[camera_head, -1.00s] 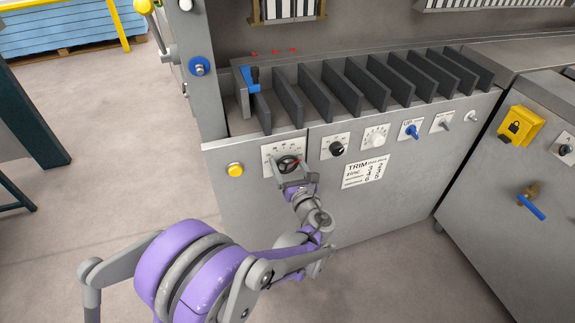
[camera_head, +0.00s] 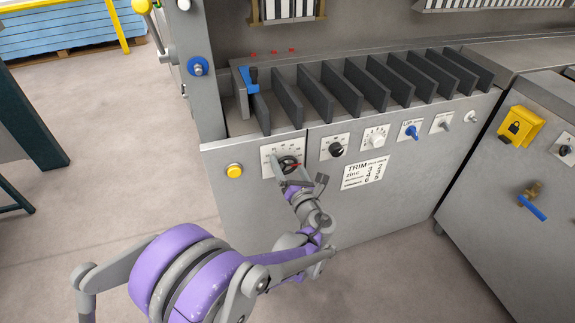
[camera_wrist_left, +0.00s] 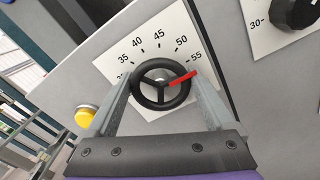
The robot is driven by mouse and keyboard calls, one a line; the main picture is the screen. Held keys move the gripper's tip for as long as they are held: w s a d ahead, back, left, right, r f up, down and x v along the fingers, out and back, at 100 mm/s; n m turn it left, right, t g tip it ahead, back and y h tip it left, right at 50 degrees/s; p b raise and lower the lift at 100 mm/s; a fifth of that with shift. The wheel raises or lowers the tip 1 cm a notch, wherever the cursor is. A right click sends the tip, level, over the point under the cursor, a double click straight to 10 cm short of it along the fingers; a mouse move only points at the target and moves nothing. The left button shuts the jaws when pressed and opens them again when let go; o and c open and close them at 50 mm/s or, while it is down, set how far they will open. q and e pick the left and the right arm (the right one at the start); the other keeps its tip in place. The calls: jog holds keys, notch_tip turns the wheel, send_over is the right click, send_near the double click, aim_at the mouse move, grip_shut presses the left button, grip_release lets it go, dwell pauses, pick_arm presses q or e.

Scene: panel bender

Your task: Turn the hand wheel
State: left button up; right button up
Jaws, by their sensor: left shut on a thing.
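The hand wheel (camera_head: 289,162) is a small black three-spoked wheel on a white dial plate at the left of the machine's front panel. In the left wrist view the wheel (camera_wrist_left: 160,84) has a red pointer (camera_wrist_left: 182,77) directed close to the 55 mark. My left gripper (camera_head: 284,172) is at the wheel, with its two grey fingers (camera_wrist_left: 161,90) on opposite sides of the rim, shut on it. In the left wrist view the fingers look tilted against the dial's numbers. My right gripper is not in view.
A yellow button (camera_head: 234,170) sits left of the dial. A black knob (camera_head: 336,149), a white knob (camera_head: 374,138) and a blue switch (camera_head: 411,131) sit to its right. A row of dark upright plates (camera_head: 341,92) stands above. The floor before the panel looks clear.

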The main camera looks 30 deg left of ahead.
pick_arm(q)
jog(key=o, duration=1.1)
jog(key=p+v, duration=0.1)
jog(key=v, duration=1)
jog(key=shift+a, duration=0.15)
